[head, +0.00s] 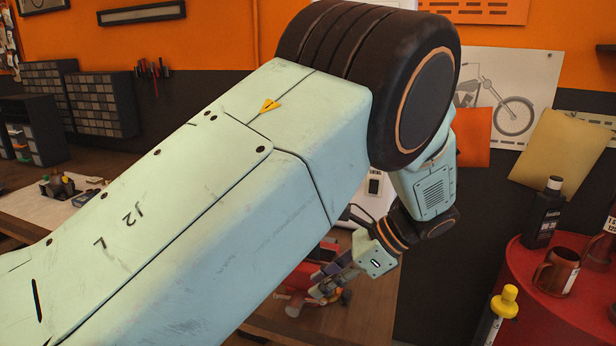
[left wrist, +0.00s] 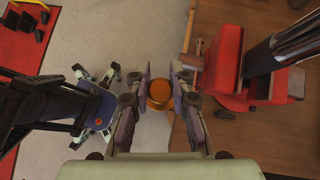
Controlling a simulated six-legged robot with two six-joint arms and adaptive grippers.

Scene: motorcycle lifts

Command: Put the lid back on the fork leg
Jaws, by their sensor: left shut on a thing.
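My left gripper (head: 328,284) hangs at the end of my left arm, over the bench area in the head view. In the left wrist view, its fingers (left wrist: 160,90) are shut on a round orange-brown lid (left wrist: 160,94). The lid is apart from the tube. My right gripper is not in view.
A red round-topped stand (head: 540,306) at the right holds a dark bottle (head: 544,212) and a brown mug (head: 556,271). A yellow-capped container (head: 503,306) is in front of it. The wooden bench top (head: 365,305) is partly clear. Drawer cabinets (head: 103,103) stand at the left.

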